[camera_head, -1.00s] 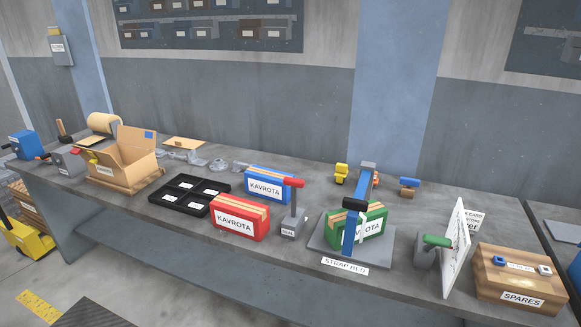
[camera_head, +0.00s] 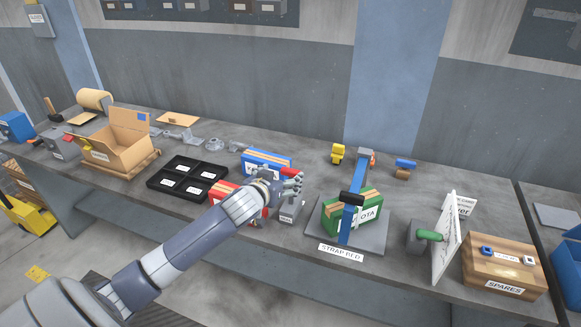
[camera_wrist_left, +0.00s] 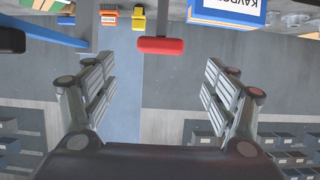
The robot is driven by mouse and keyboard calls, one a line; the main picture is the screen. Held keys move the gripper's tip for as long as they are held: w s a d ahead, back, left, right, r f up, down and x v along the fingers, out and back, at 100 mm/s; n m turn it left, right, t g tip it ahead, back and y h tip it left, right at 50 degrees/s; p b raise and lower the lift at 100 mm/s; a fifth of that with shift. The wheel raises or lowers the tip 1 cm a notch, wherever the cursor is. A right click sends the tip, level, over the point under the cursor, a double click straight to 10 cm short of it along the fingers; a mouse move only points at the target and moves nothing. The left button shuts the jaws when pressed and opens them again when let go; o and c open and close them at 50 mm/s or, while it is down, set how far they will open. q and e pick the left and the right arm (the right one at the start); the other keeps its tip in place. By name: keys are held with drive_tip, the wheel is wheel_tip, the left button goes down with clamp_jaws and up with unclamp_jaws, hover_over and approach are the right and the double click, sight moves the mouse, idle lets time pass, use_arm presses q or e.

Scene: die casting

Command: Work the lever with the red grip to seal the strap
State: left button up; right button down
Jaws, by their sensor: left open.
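The lever's red grip (camera_head: 291,171) shows just behind my left gripper (camera_head: 290,185) in the head view. Its grey base (camera_head: 291,211) stands on the bench below, and the arm hides much of the post. In the left wrist view the red grip (camera_wrist_left: 160,46) lies across the gap between the two spread fingers of my left gripper (camera_wrist_left: 160,70), a little beyond the fingertips; I see no contact. The blue strap (camera_head: 349,218) runs over the green box (camera_head: 371,205) on the grey strap bed (camera_head: 375,240). My right gripper is out of view.
A red box (camera_head: 218,190) is partly hidden behind my arm, and a blue box (camera_head: 262,158) stands behind the gripper. A black tray (camera_head: 166,168) lies left.

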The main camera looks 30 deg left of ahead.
sight(291, 171)
use_arm(q)
drive_tip(key=p+x, duration=0.1)
drive_tip(key=x, duration=0.8)
drive_tip(key=shift+w+f, duration=0.15)
drive_tip(key=shift+w, duration=0.05)
drive_tip(key=c, duration=1.5)
